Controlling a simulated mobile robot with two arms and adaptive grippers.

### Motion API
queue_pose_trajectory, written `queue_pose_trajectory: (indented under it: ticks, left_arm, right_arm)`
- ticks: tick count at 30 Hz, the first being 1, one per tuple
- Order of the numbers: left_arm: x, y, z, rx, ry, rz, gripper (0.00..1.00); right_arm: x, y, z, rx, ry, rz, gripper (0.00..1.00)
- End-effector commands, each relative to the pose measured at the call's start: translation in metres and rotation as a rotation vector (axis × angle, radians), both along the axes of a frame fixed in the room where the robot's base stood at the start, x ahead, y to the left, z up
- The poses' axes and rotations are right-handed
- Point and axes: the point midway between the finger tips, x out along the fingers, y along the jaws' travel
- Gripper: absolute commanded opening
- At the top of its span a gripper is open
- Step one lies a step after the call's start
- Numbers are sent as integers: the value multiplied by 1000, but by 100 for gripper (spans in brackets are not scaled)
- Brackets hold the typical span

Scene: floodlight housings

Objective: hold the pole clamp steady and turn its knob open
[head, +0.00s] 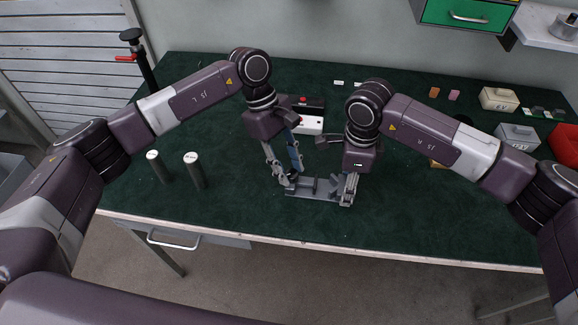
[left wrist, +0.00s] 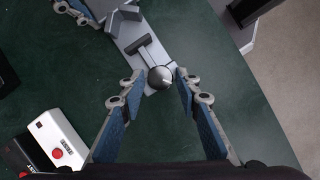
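The grey pole clamp (head: 318,188) lies on the green bench top near its front edge. In the left wrist view its long bar (left wrist: 136,33) runs up to the top edge, with a round grey knob (left wrist: 159,77) at the near end. My left gripper (head: 287,180) points down at the clamp's left end. Its fingers (left wrist: 160,84) stand open on both sides of the knob, with a narrow gap at the right. My right gripper (head: 348,196) is down at the clamp's right end. Its fingertips overlap the clamp, so its grip is unclear.
Two dark cylinders (head: 194,170) stand left of the clamp. A white box with a red button (head: 310,125) lies behind the grippers; it also shows in the left wrist view (left wrist: 55,140). Small boxes (head: 498,99) and a red object (head: 565,143) are at the right. The left bench is mostly clear.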

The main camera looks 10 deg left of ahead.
Motion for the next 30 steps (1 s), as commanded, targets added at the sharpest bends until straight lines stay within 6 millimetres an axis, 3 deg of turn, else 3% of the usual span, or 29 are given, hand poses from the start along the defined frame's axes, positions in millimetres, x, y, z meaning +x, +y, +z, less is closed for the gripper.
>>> queue_pose_trajectory:
  ticks: [1,7,19,30]
  left_arm:
    - [0,0,0,0,0,0,23]
    - [0,0,0,0,0,0,1]
    - [0,1,0,1,-2,73,0]
    - [-3,2,0,0,-2,364,0]
  right_arm:
    - [0,0,0,0,1,0,19]
    - [0,0,0,0,1,0,19]
    - [0,0,0,0,1,0,19]
    - [0,0,0,0,1,0,19]
